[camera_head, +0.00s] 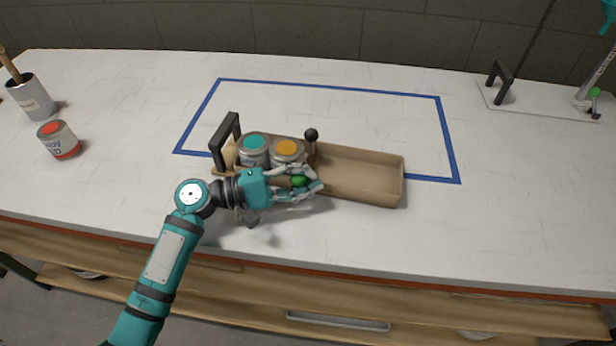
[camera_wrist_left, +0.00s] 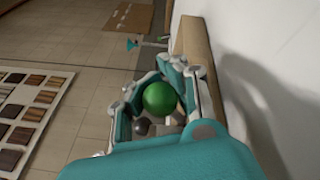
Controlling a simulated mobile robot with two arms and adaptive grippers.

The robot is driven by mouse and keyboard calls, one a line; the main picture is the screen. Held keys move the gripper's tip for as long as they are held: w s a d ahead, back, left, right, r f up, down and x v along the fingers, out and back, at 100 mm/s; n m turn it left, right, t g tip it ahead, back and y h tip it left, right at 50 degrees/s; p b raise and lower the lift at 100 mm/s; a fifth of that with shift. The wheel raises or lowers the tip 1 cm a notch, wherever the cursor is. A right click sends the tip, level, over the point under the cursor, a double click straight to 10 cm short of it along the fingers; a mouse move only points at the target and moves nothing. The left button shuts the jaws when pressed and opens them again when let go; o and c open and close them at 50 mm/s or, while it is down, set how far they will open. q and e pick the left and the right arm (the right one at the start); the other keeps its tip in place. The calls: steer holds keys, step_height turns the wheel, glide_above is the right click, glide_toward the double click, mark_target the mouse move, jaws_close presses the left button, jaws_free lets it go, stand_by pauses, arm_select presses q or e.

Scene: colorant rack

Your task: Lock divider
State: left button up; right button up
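A tan open rack (camera_head: 365,172) stands on the white worktop, with a black handle (camera_head: 226,141) at its left end. Two cans sit in its left part, one with a teal lid (camera_head: 255,142) and one with an orange lid (camera_head: 287,147). A black ball knob (camera_head: 311,134) rises to the right of the orange-lidded can, at the divider. A green ball knob (camera_head: 299,181) is at the rack's front side. My left gripper (camera_head: 306,183) has its fingers around the green knob, which also shows between them in the left wrist view (camera_wrist_left: 160,98). Their grip is unclear. My right gripper is not seen.
A blue taped outline (camera_head: 330,88) lies on the worktop, partly behind the rack. A can with a red lid (camera_head: 58,140) and a grey pot (camera_head: 34,97) stand at the left. A plate with a black handle (camera_head: 500,83) is at the far right. The worktop right of the rack is clear.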

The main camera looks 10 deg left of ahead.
arm_select(q)
steer(key=o, duration=0.6)
steer(key=v, duration=1.2)
